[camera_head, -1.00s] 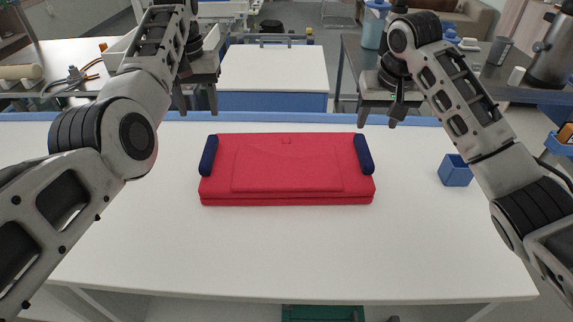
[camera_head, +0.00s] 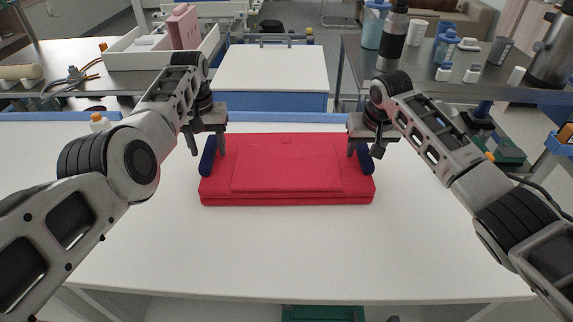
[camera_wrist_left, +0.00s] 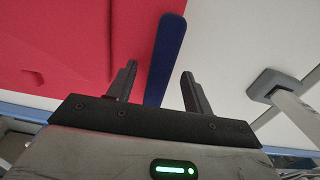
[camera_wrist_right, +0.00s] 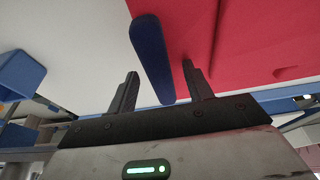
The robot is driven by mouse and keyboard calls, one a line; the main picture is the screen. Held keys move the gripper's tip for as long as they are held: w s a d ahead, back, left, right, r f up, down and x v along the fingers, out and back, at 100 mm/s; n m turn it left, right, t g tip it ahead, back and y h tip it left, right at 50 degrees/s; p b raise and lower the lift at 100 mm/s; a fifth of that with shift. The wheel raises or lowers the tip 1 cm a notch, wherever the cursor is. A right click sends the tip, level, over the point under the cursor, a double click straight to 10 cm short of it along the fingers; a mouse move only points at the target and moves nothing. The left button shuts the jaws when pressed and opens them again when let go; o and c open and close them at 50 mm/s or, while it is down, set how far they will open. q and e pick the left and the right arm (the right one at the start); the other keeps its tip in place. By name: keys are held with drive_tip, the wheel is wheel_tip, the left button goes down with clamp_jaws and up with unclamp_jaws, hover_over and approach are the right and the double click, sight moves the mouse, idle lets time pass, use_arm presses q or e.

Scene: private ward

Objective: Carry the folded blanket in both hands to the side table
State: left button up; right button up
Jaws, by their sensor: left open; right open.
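The folded red blanket (camera_head: 286,170) lies flat on the white table, with a dark blue roll-like handle at each end. My left gripper (camera_head: 207,149) is open at the left handle (camera_head: 207,160); in the left wrist view the handle (camera_wrist_left: 166,60) lies between its fingers (camera_wrist_left: 160,92). My right gripper (camera_head: 363,150) is open at the right handle (camera_head: 365,160); in the right wrist view the handle (camera_wrist_right: 152,58) lies between its fingers (camera_wrist_right: 160,90). Neither gripper is closed on its handle. Which far surface is the side table I cannot tell.
The white table (camera_head: 290,250) is clear in front of the blanket. Behind it stand a white-topped surface with blue sides (camera_head: 273,70), a white tray (camera_head: 135,55) at left, and a counter with bottles and cups (camera_head: 445,72) at right.

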use_arm(q)
clamp_jaws()
use_arm(e)
clamp_jaws()
use_arm(q)
drive_tip(key=shift+r, duration=0.2)
use_arm(e)
drive_tip(key=shift+r, duration=0.15)
